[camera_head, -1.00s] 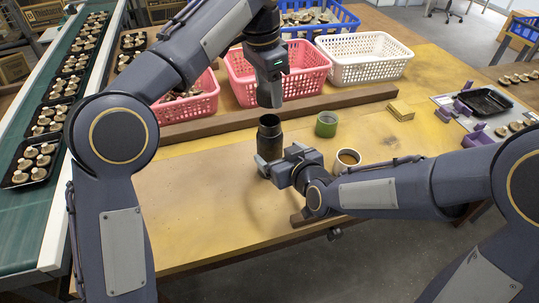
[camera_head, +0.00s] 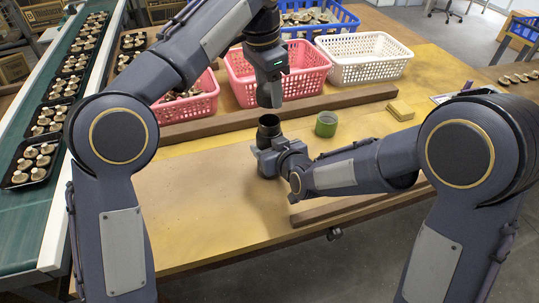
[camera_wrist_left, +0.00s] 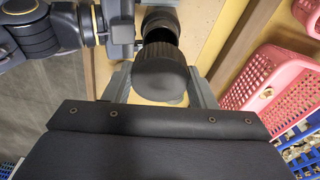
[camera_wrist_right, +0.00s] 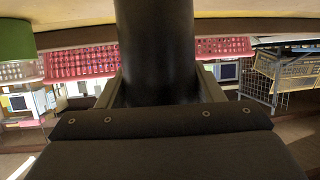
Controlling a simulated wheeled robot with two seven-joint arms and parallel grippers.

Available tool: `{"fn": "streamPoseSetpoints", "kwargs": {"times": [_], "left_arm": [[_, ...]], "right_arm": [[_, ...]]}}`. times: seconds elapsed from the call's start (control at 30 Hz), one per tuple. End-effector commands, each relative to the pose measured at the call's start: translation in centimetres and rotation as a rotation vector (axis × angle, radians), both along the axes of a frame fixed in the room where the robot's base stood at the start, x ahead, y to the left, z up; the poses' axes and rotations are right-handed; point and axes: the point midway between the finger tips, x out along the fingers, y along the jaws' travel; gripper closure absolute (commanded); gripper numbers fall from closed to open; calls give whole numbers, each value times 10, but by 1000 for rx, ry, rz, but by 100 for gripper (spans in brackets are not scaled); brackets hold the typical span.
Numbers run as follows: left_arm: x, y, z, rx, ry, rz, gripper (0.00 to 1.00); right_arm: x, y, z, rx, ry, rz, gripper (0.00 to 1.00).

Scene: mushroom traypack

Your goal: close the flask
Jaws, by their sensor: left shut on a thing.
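The dark flask (camera_head: 268,128) stands upright on the table, its open top showing. My left gripper (camera_head: 269,100) is shut on the black cap (camera_wrist_left: 163,72) and holds it above the flask mouth. In the left wrist view the flask (camera_wrist_left: 160,18) shows past the cap, apart from it. My right gripper (camera_head: 268,160) is low at the flask, with its fingers on either side of the flask body (camera_wrist_right: 157,45). I cannot tell whether these fingers press on it.
A green cup (camera_head: 326,125) stands right of the flask, with a yellow block (camera_head: 400,110) farther right. A wooden bar (camera_head: 200,128) runs behind them, before the pink baskets (camera_head: 290,80) and white basket (camera_head: 362,70). The front left tabletop is clear.

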Motion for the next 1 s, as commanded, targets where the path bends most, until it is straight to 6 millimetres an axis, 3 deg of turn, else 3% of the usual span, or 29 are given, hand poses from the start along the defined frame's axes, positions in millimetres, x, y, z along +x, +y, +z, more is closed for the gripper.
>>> {"fn": "streamPoseSetpoints", "kwargs": {"times": [0.03, 0.3, 0.43, 0.7, 1.0], "left_arm": [[0, 0, 0, 0, 0, 0, 73], [0, 0, 0, 0, 0, 0, 73], [0, 0, -7, 2, 1, 0, 73], [-1, 1, -44, 1, 2, -1, 73], [0, 0, -50, -1, 0, 0, 73]], "right_arm": [[0, 0, 0, 0, 0, 0, 46], [0, 0, 0, 0, 0, 0, 81], [0, 0, 0, 0, 0, 0, 81], [0, 0, 0, 0, 0, 0, 81], [0, 0, 0, 0, 1, 0, 81]]}}
